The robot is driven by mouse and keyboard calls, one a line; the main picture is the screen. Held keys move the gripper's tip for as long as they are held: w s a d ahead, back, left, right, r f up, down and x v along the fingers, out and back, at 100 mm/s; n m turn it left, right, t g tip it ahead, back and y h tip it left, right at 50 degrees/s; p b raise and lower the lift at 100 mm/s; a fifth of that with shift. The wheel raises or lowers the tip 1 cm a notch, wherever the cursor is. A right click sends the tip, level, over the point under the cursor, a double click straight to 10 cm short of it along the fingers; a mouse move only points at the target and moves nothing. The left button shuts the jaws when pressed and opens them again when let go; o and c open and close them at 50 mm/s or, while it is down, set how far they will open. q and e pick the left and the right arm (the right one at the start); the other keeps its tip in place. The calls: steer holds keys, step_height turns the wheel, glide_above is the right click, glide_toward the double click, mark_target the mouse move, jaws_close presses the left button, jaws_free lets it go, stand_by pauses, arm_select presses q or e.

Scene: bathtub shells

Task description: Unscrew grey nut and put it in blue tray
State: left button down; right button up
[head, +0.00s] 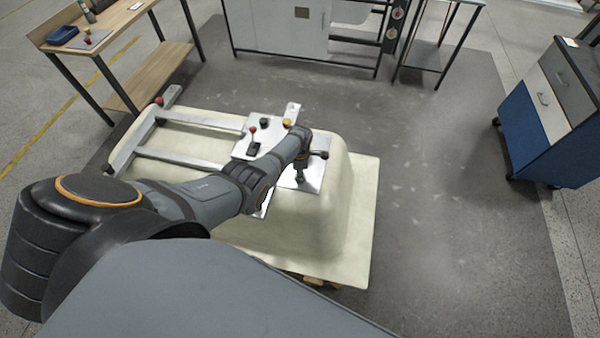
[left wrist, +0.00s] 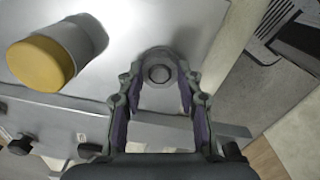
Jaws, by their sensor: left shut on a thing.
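The grey nut (left wrist: 158,73) is a round grey piece on the metal plate. In the left wrist view it sits between the fingertips of my left gripper (left wrist: 155,88), which is shut on it. In the head view my left gripper (head: 302,172) points down at the right end of the plate on the cream bathtub shell (head: 335,215); the nut cannot be made out there. The blue tray (head: 62,36) lies on the wooden bench at the upper left, well away from the gripper. My right gripper is not in view.
A yellow-capped cylinder (left wrist: 42,62) stands on the plate beside the gripper. A red-knobbed lever (head: 253,140) and metal frame bars (head: 180,158) lie on the shell. A blue and grey drawer cabinet (head: 550,110) stands at right. The floor between is clear.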

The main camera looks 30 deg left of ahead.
arm_select(q)
steer(key=shift+n, duration=0.5)
steer(key=c, duration=0.8)
jaws_free()
steer(key=shift+c, duration=0.9)
